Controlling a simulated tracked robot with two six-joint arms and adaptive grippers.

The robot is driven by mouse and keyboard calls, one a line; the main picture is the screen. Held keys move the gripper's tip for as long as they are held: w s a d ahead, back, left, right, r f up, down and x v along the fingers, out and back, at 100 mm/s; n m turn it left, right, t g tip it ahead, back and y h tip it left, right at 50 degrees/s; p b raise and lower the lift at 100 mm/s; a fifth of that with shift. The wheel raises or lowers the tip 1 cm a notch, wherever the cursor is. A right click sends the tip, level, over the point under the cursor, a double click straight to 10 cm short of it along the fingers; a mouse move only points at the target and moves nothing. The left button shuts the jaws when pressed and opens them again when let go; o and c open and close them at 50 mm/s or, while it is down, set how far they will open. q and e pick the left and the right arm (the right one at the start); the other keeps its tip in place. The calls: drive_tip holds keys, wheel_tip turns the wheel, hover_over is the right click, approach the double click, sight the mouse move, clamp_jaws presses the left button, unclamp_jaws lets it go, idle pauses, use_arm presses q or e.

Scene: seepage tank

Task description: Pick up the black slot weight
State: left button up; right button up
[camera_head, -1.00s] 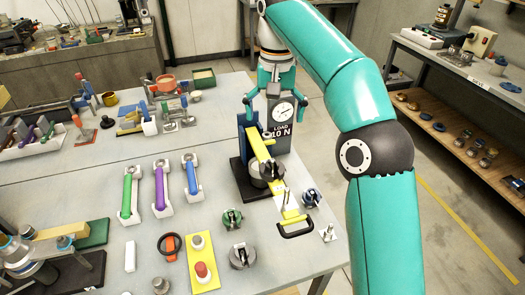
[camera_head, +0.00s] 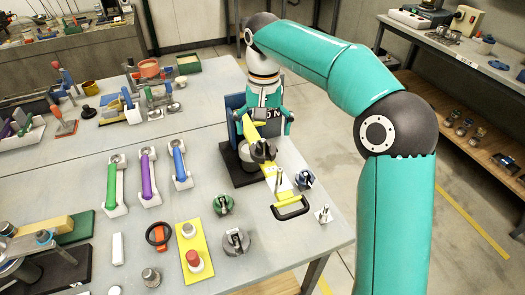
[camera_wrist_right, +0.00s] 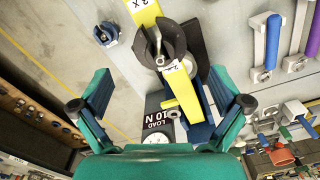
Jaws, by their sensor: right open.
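The black slot weight (camera_head: 262,151) sits on the yellow beam (camera_head: 272,172) of the seepage rig, which has a blue upright (camera_head: 234,104) and a black base. In the right wrist view the weight (camera_wrist_right: 151,47) shows its slot and a central rod, ahead of and between my fingers. My right gripper (camera_head: 263,122) is open and empty, just behind and above the weight. In the wrist view its two teal fingers (camera_wrist_right: 160,78) are wide apart, and neither touches the weight. My left gripper is not in view.
Green (camera_head: 223,204), grey (camera_head: 236,242) and blue (camera_head: 305,179) slotted weights stand nearby on the table. Green, purple and blue handled tools lie to the left. The table's right edge is close.

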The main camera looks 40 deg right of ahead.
sight(263, 154)
wheel_tip(263, 154, down, 5)
drive_tip(key=shift+s+a+r, duration=0.1)
drive_tip(key=c, duration=1.7)
